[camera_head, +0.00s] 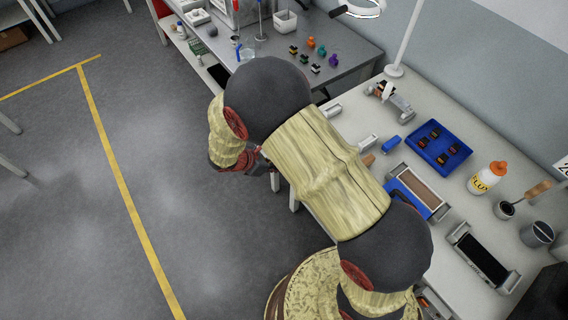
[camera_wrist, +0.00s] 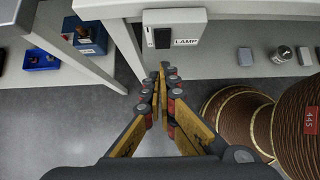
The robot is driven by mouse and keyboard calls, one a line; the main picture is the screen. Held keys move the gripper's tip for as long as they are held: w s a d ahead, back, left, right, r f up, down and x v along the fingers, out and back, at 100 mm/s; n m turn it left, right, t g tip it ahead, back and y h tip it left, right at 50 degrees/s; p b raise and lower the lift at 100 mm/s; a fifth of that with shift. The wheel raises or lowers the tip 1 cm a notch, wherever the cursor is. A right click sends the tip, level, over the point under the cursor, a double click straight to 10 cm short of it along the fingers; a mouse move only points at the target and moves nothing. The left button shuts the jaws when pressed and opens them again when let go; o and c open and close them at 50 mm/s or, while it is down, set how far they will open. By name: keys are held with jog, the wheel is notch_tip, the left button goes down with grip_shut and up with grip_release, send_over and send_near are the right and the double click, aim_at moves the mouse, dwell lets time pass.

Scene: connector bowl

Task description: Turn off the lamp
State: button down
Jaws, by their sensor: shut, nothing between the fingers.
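A white switch box marked LAMP (camera_wrist: 188,22) is fixed at the front edge of a white table in the wrist view. A dark rocker switch (camera_wrist: 162,38) sits on its face, left of the label; I cannot tell its position. My gripper (camera_wrist: 163,72) is shut and empty, with its fingertips just below the box in the picture and apparently apart from it. In the head view a white ring-shaped lamp head (camera_head: 365,9) shows at the top edge, with a white pole (camera_head: 408,40) beside it. The switch box is hidden there behind my arm.
The white table (camera_head: 450,220) holds a blue tray (camera_head: 440,148) of small parts, a FLUX bottle (camera_head: 487,178) and several tools. A grey bench (camera_head: 340,60) with small coloured parts stands behind. Open grey floor (camera_head: 100,200) lies to the left.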

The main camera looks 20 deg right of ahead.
jog(key=p+v, duration=0.1)
jog(key=v, duration=0.5)
jog(key=shift+d+r, duration=0.2)
jog(key=shift+r, duration=0.05)
